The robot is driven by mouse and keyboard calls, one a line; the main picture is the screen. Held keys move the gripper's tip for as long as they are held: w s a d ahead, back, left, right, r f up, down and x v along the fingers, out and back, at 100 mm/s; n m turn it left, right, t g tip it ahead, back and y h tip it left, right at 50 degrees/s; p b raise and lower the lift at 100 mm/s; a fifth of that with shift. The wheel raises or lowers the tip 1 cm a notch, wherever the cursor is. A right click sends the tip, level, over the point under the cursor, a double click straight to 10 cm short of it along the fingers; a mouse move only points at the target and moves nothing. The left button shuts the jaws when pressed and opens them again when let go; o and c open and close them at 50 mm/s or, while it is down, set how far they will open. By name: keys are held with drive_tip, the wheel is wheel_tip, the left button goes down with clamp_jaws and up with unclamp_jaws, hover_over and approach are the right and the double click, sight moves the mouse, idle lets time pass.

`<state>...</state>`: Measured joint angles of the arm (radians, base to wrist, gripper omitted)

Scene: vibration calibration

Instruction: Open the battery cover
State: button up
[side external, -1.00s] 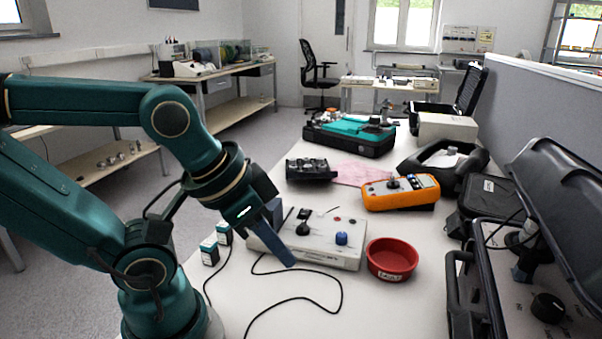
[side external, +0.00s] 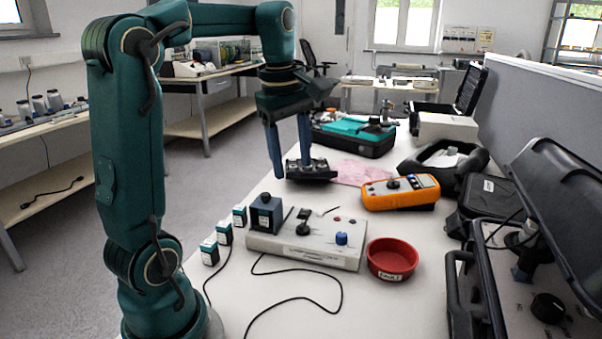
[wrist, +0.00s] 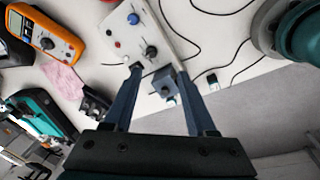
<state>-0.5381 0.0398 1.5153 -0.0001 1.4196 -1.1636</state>
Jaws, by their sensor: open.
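A pale grey control unit (side external: 305,250) lies on the bench, with a black knob, a blue knob and small buttons on top. A dark blue-grey block (side external: 266,213) with a round top stands at its left end. I cannot tell for certain which part is the battery cover. Small labelled batteries (side external: 223,233) stand in a row to the left of the unit. My gripper (side external: 292,168) is open and empty, fingers pointing down, above and behind the unit. In the wrist view, the block (wrist: 165,86) shows between my open fingers (wrist: 160,72), apart from them.
A red bowl (side external: 392,260) stands right of the unit. An orange meter (side external: 400,193), a pink cloth (side external: 360,172) and a black rack (side external: 311,171) lie behind it. A black cable (side external: 335,290) loops across the front. An open black case (side external: 530,245) is at right.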

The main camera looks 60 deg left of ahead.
sight(266, 193)
drive_tip(key=a+f+n, duration=0.1)
drive_tip(key=a, duration=0.2)
drive_tip(key=s+a+f+n+g, duration=0.1)
drive_tip(key=a+f+n, duration=0.1)
drive_tip(key=a, duration=0.1)
drive_tip(key=a+f+n+h, duration=0.1)
drive_tip(key=a+f, duration=0.1)
drive_tip(key=a, duration=0.2)
drive_tip(key=shift+s+n+g, duration=0.2)
drive_tip(key=shift+n+g, duration=0.1)
drive_tip(key=shift+g, duration=0.1)
drive_tip(key=shift+f, duration=2.5)
clamp_jaws()
